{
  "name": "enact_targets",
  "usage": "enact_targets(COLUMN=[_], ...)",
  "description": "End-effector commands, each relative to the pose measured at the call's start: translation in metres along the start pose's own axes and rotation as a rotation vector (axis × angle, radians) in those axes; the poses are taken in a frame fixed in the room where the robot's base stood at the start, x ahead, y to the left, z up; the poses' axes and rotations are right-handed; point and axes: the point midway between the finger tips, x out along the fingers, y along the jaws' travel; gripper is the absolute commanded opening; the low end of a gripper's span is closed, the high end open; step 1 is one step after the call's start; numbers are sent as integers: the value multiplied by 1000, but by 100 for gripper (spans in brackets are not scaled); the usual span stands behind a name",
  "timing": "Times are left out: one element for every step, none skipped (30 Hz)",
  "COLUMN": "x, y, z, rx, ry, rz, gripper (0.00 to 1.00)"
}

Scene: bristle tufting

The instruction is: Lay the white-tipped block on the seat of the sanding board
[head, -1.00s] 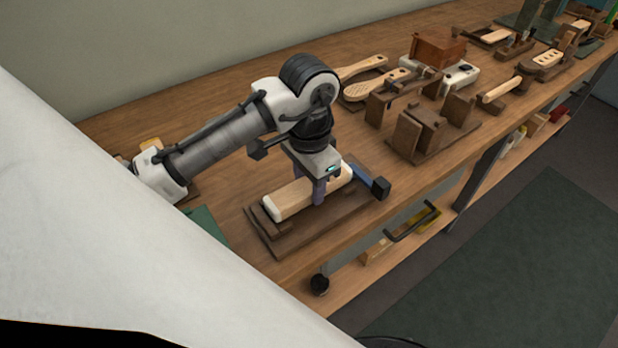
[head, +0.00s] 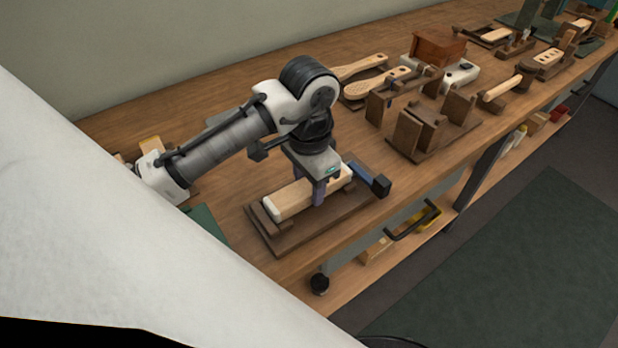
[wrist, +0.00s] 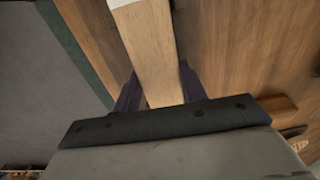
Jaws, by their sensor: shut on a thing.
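The white-tipped block (head: 292,199) is a long pale wooden bar with a white end at its lower left in the head view. My gripper (head: 319,194) points down and is shut across the block near its right half. The wrist view shows the block (wrist: 148,50) between my two dark purple fingers (wrist: 155,92), its white tip at the top edge. The sanding board (head: 320,228) is a dark brown wooden base with raised strips, directly under the block. The block lies along it, low over its seat; whether it touches the seat is hidden.
A blue bar with a dark end block (head: 381,187) stands at the board's right end. Brown wooden fixtures (head: 425,130) and pale brush bodies (head: 379,88) lie farther right along the bench. The bench's front edge (head: 355,242) runs close to the board.

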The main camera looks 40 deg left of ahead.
Motion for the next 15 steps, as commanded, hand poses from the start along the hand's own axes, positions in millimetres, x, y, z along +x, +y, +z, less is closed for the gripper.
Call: enact_targets(x=[4,4,5,6,7,8,8,9,10,11,11,12,13,14,14], y=[1,1,1,1,1,1,1,1,1,1,1,1,1,1,1], z=[0,0,0,0,0,0,0,0,0,0,0,0,0,0,0], rx=[0,0,0,0,0,0,0,0,0,0,0,0,0,0,0], ry=[3,3,4,4,4,4,4,4,4,4,4,4,4,4,4], rz=[6,6,7,7,8,9,9,9,9,9,8,8,8,8,8], gripper=[15,15,15,15,15,15,15,15,15,15,15,15,15,15,15])
